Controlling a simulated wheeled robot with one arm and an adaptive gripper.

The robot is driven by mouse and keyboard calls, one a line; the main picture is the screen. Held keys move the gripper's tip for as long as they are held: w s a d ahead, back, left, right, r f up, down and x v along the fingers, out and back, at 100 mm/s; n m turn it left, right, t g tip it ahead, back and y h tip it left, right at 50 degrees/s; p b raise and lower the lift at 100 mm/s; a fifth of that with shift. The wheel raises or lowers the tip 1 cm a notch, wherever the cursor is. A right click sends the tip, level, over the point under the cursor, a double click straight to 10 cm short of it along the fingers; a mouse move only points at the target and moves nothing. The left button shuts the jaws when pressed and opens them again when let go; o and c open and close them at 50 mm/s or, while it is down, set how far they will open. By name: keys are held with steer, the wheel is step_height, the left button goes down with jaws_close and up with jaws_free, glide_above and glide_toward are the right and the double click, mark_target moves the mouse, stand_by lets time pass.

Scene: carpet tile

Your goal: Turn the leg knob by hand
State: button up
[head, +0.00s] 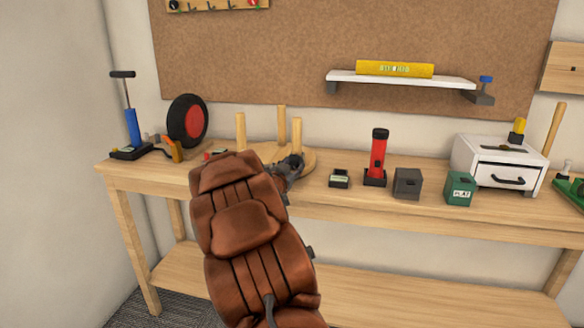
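A round wooden disc (308,160) lies on the workbench, with three upright wooden legs: a left leg (241,130), a back leg (281,123) and a right leg (296,132). It looks like an upturned stool. My gripper (293,160) is dark and small in view, at the lower part of the right leg. I cannot tell whether it touches the leg or whether its fingers are open or shut. My brown-covered arm hides the front left of the disc. No separate knob can be made out.
The wooden workbench (335,204) holds a red torch (378,155), a dark grey box (407,183), a green box (460,188), a white drawer unit (497,163), a wheel (187,121) and a blue pump (132,127). A white shelf (400,78) hangs above.

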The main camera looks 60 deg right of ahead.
jaws_close()
steer(key=shift+p, duration=0.35)
steer(key=n+p, duration=0.1)
steer(key=p, duration=0.1)
steer(key=shift+r+n+p, duration=0.15)
steer(key=shift+n+p, duration=0.25)
steer(key=shift+f+n+p, duration=0.25)
steer(key=shift+n+p, duration=0.3)
steer(key=shift+n, duration=0.15)
steer(key=shift+o, duration=1.8)
jaws_free()
